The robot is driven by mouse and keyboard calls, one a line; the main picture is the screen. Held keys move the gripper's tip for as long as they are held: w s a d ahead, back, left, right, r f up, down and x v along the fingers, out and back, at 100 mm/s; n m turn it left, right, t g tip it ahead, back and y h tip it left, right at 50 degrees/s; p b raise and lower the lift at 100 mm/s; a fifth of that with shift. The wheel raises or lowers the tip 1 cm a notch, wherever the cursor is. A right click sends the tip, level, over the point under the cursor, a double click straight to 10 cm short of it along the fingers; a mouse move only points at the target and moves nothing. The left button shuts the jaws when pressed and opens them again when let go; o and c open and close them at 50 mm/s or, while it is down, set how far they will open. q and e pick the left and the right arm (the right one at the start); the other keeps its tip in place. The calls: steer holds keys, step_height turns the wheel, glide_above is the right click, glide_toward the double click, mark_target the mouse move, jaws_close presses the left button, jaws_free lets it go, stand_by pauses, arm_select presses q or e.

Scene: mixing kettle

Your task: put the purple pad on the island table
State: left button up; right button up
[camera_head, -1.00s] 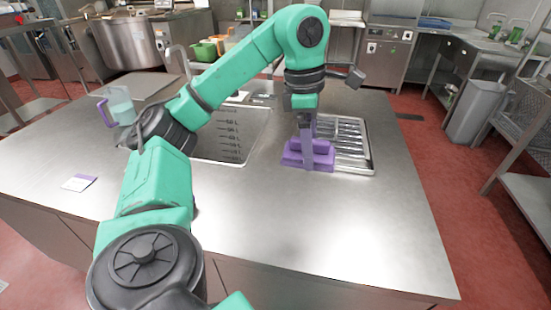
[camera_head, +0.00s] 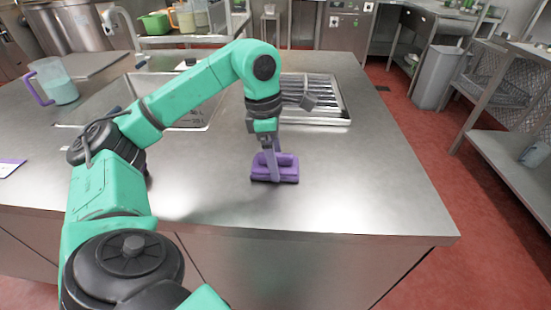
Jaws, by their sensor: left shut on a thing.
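The purple pad (camera_head: 287,174) is at the tip of my left gripper (camera_head: 270,165). The gripper points down and is shut on the pad. The pad is over the bare steel top of the island table (camera_head: 350,190), in front of the ribbed drainer; whether it touches the surface or hangs just above it I cannot tell. My green left arm crosses the view from lower left and hides part of the sink. My right gripper is not in view.
A sink (camera_head: 185,120) and a ribbed steel drainer (camera_head: 325,112) are set in the table behind the pad. A jug with a purple handle (camera_head: 55,82) stands at the left. A white and purple card (camera_head: 8,167) lies at the left edge. The table's right part is clear.

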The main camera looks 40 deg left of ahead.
arm_select(q)
steer(key=shift+f, duration=0.1)
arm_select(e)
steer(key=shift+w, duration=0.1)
arm_select(q)
steer(key=o, duration=0.9)
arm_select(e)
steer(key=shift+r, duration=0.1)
arm_select(q)
steer(key=shift+r, duration=0.25)
steer(key=r, duration=0.1)
steer(key=r+p, duration=0.1)
steer(key=r, duration=0.1)
steer(key=r+p, duration=0.1)
steer(key=r, duration=0.1)
steer(key=shift+s+a+r, duration=0.15)
steer(key=shift+a+r, duration=0.1)
steer(key=shift+a, duration=0.05)
steer(key=r+p, duration=0.1)
steer(key=r, duration=0.1)
steer(key=r+p, duration=0.1)
steer(key=r, duration=0.1)
steer(key=a+r+p, duration=0.1)
steer(key=r+p, duration=0.1)
steer(key=shift+s, duration=0.4)
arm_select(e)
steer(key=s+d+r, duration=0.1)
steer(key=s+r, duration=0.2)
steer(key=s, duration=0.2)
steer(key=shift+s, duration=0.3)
